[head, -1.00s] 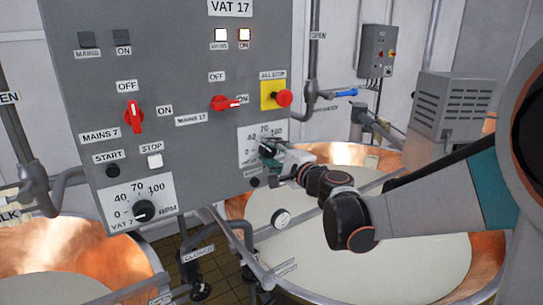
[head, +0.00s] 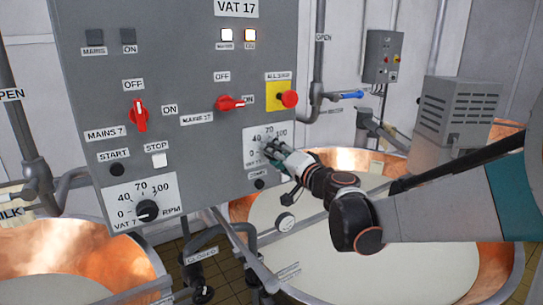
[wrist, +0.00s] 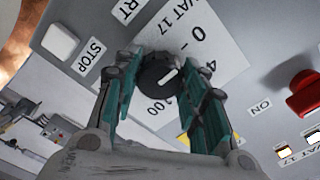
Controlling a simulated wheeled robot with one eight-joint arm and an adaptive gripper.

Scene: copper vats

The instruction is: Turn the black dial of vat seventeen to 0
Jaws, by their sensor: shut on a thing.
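The black dial (wrist: 158,74) of vat seventeen sits on a white scale plate (wrist: 205,38) marked VAT 17. In the head view the plate (head: 281,134) is at the lower right of the grey panel. My gripper (wrist: 160,90) is shut on the dial, with one teal finger on each side of it. The dial's white mark points roughly toward the 40 side of the scale, away from 100. In the head view my gripper (head: 275,155) hides the dial and part of the scale.
The red MAINS 17 switch (head: 230,103), the red all-stop button (head: 289,99) on yellow and the white STOP button (wrist: 61,41) are close by. The vat 7 dial (head: 146,211) is at lower left. Open copper vats (head: 497,262) stand below, with pipes (head: 253,252) between them.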

